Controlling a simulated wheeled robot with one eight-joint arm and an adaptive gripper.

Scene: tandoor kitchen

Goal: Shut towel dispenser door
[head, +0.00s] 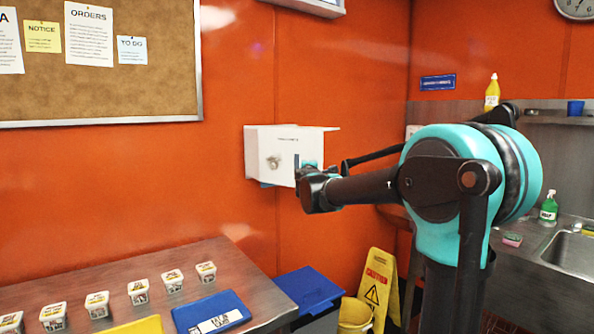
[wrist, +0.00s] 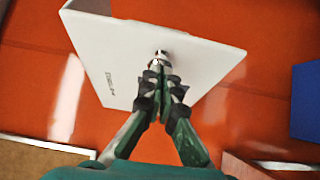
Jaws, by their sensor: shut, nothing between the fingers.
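The white towel dispenser (head: 258,150) is mounted on the orange wall in the head view. Its front door panel carries a small line of print and a round metal lock knob (head: 273,162). In the wrist view the white door panel (wrist: 120,60) fills the upper middle, with the knob (wrist: 160,56) near its centre. My gripper (wrist: 160,68) is shut and empty, its fingertips at or very near the panel by the knob; contact is unclear. In the head view my wrist covers the dispenser's lower right. I cannot tell how far the door stands open.
A steel table (head: 120,272) with several labelled tubs and a blue board (head: 208,311) is at lower left. A blue bin (head: 308,289), yellow bucket (head: 354,315) and caution sign (head: 377,283) stand below the dispenser. A sink counter (head: 540,262) is at right.

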